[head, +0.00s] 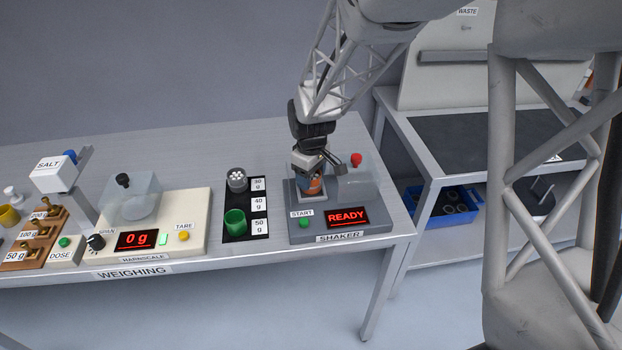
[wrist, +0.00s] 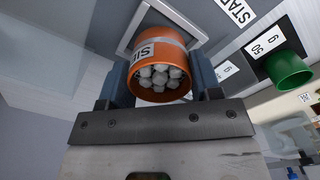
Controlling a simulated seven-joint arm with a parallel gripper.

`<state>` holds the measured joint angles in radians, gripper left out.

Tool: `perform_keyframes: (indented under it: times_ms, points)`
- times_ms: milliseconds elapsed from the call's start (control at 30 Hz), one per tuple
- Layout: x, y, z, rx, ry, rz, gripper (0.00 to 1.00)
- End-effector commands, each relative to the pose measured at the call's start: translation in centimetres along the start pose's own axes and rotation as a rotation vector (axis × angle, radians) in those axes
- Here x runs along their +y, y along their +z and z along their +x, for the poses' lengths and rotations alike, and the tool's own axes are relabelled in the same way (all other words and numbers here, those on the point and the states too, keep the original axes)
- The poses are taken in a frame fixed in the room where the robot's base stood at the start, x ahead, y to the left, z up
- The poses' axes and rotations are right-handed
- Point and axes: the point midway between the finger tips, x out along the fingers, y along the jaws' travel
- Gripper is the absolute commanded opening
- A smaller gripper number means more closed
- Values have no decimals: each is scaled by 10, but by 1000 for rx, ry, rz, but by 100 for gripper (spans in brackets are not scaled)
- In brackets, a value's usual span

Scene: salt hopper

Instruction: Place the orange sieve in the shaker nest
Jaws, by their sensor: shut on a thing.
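The orange sieve (head: 312,186) is held in my gripper (head: 311,178), low over the shaker (head: 350,222). In the wrist view the sieve (wrist: 146,52) is an orange cup with a partly hidden label and several grey rounded pieces at its open end. The two fingers of my gripper (wrist: 160,88) are shut on its sides. The shaker nest, a pale square frame (wrist: 122,45), is right beyond the sieve. I cannot tell whether the sieve touches the nest or its floor. The shaker display reads READY.
A green cup (head: 235,222) and a grey cup with white pieces (head: 237,180) stand on the black weight-marked strip left of the shaker. A clear cover with a red knob (head: 356,160) stands close right of my gripper. The scale (head: 150,225) reads 0 g.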

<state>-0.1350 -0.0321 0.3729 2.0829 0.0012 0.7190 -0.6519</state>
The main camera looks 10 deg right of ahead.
Motion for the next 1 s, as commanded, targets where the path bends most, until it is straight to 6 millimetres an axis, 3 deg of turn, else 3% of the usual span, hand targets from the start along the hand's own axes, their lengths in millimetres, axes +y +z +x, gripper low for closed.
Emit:
perform_keyframes:
  times_ms: [167, 633, 667, 800, 1000]
  points:
    - [0, 0, 13, 0, 0, 0, 33]
    - [0, 0, 17, 1, 1, 0, 33]
    - [0, 0, 17, 1, 1, 0, 61]
    - [0, 0, 17, 1, 1, 0, 83]
    - [0, 0, 17, 1, 0, 0, 84]
